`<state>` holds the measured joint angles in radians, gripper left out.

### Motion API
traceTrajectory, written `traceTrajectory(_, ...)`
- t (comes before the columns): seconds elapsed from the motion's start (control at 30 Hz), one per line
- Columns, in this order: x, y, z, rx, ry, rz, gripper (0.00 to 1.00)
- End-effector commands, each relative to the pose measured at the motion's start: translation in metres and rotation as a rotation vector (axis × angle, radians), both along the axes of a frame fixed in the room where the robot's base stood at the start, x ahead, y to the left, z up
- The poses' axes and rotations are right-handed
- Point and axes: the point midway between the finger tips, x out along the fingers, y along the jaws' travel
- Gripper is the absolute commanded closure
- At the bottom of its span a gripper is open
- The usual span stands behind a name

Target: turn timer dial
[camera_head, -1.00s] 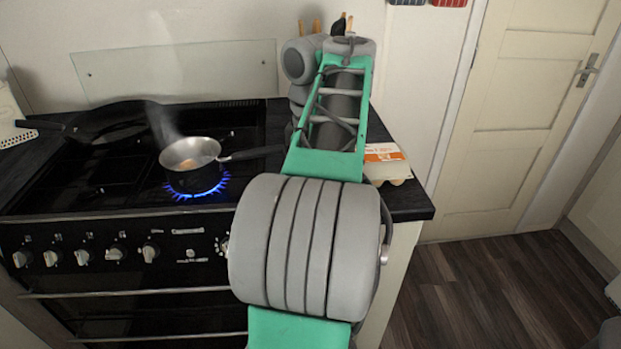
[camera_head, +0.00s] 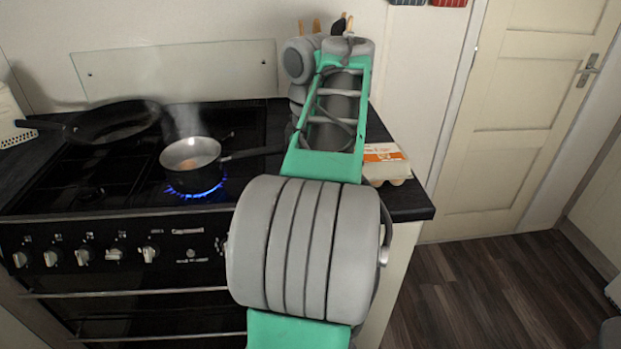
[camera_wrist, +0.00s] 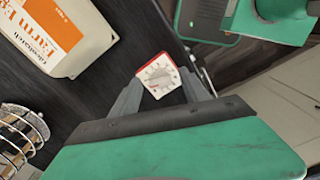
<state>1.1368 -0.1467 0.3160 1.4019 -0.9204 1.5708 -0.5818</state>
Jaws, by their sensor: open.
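The timer (camera_wrist: 158,75) shows in the wrist view as a small white square face with a red edge and a pale round dial in its middle. It lies on the dark worktop near the edge. My gripper (camera_wrist: 160,88) is open, with one grey finger on each side of the timer's lower part. I cannot tell whether the fingers touch it. In the head view my arm hides both the timer and my gripper.
A Farm Eggs carton (camera_wrist: 62,35) lies left of the timer, and a wire rack (camera_wrist: 22,130) is at lower left. On the stove, a saucepan (camera_head: 190,155) sits over a lit blue flame, with a black frying pan (camera_head: 115,122) behind it.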

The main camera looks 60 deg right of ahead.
Motion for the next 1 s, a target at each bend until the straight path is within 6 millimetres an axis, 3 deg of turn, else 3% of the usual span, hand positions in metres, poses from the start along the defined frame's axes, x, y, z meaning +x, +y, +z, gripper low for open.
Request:
traceTrajectory(0.3, 0.0, 0.0, 0.061, -0.001, 0.0, 0.0, 0.46)
traceTrajectory(0.43, 0.0, 0.0, 0.076, 0.001, 0.0, 0.0, 0.46)
traceTrajectory(0.87, 0.005, 0.004, 0.075, 0.003, -0.004, -0.001, 0.46)
traceTrajectory(0.97, 0.03, 0.034, 0.065, 0.022, -0.03, -0.015, 0.46)
traceTrajectory(1.0, 0.046, 0.057, 0.058, 0.035, -0.047, -0.03, 0.46)
